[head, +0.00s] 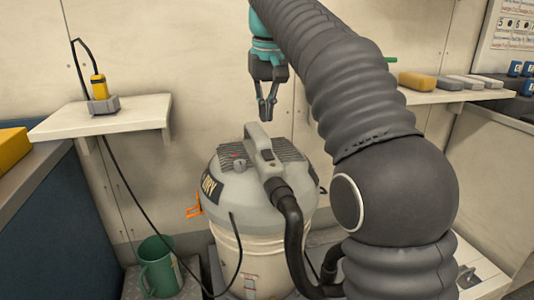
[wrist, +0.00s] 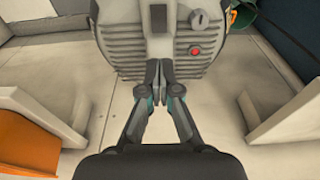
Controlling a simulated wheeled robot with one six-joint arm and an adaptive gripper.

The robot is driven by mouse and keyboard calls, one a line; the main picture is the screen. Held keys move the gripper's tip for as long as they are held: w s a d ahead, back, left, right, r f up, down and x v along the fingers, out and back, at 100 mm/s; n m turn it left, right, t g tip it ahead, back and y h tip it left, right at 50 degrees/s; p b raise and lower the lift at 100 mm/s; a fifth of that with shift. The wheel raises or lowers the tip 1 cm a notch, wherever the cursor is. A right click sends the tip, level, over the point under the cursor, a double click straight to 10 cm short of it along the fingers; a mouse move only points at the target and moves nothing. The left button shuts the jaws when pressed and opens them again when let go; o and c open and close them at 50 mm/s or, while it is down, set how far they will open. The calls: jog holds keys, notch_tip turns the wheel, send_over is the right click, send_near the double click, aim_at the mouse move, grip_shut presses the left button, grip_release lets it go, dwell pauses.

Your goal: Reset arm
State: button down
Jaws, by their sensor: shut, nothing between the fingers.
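My gripper (head: 266,108) hangs pointing down above the grey vacuum (head: 228,180), close to the wall behind it. Its two fingers are shut with nothing between them. In the wrist view my gripper (wrist: 160,68) shows in the middle, its fingertips together in front of the vacuum's ribbed top (wrist: 163,45). The gripper looks apart from the vacuum's handle (head: 262,148) in the head view. My dark ribbed arm covers the right middle of the head view and hides part of the wall and floor.
A left shelf (head: 140,118) holds a yellow device (head: 99,88) in a grey holder, with a black cord hanging down. A right shelf (head: 430,97) holds several blocks. A green mug (head: 158,268) stands low at the left. A black hose (head: 292,235) runs down the vacuum's front.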

jog(key=shift+s+d, duration=0.3)
jog(key=s+d+f+m+t, duration=0.1)
jog(key=s+d+f, duration=0.1)
jog(key=s+d, duration=0.4)
jog(key=s+d+f+m+t, duration=0.1)
jog(key=s+d+f, duration=0.4)
jog(key=s+f, duration=0.5)
jog(key=s+d+f+m+t, duration=0.1)
jog(key=s+d+f, duration=0.3)
jog(key=s+f, duration=0.7)
jog(key=shift+s+d+f+t, duration=0.15)
jog(key=shift+d+f+t, duration=0.15)
jog(key=shift+d+t, duration=0.1)
jog(key=shift+a, duration=0.1)
